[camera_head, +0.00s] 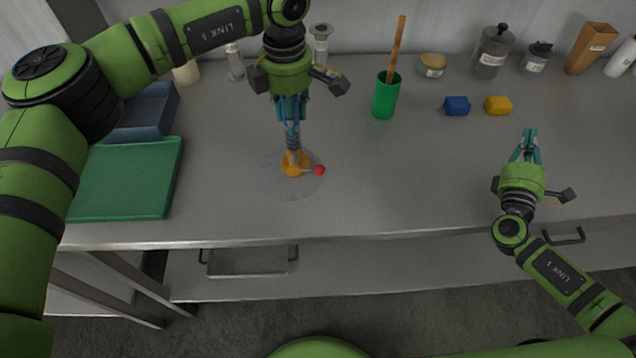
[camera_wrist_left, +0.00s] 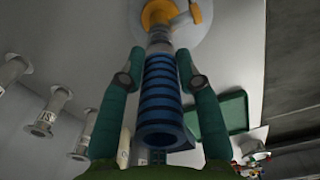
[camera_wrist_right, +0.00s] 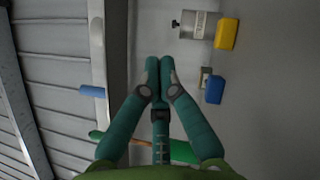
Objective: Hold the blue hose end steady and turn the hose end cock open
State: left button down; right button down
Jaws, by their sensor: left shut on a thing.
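The blue ribbed hose end (camera_wrist_left: 160,98) fills the middle of the left wrist view, with its open mouth towards the camera. My left gripper (camera_head: 291,128) is shut on it, one finger on each side. In the head view the hose end stands roughly upright above the orange cock (camera_head: 293,166). The cock's lever ends in a red knob (camera_head: 319,170) pointing right; the orange cock also shows in the left wrist view (camera_wrist_left: 160,14). My right gripper (camera_head: 529,134) is shut and empty, far to the right, its two fingertips together in the right wrist view (camera_wrist_right: 159,62).
A round grey disc (camera_head: 272,184) surrounds the cock's base. A green cup (camera_head: 385,101) with a wooden stick, a blue block (camera_head: 456,106) and a yellow block (camera_head: 498,106) stand behind. A green board (camera_head: 128,180) lies left. The bench between cock and right gripper is clear.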

aim_at(318, 195)
jog(key=s+a+f+n+y, duration=0.1)
jog(key=s+a+n+y, duration=0.1)
jog(key=a, duration=1)
jog(key=s+a+f+n+g+y, duration=0.1)
jog(key=s+a+n, duration=0.3)
jog(key=a, duration=0.8)
jog(key=s+a+f+n+g+y, duration=0.1)
jog(key=s+a+n+y, duration=0.3)
jog(key=a, duration=0.8)
jog(key=shift+f+n, duration=0.6)
jog(key=shift+f, duration=0.05)
jog(key=s+a+n, duration=0.1)
jog(key=a, duration=0.1)
jog(key=s+a+n+g+y, duration=0.1)
jog(key=a+n, duration=0.1)
jog(key=a, duration=0.1)
jog(key=s+a+n+g+y, duration=0.1)
jog(key=a+n, duration=0.1)
jog(key=a, duration=0.1)
jog(key=shift+s+r, duration=0.2)
jog(key=shift+s+a+r+n, duration=0.1)
jog(key=shift+s+a+n, duration=0.05)
jog(key=shift+a+n, duration=0.25)
jog(key=x, duration=1)
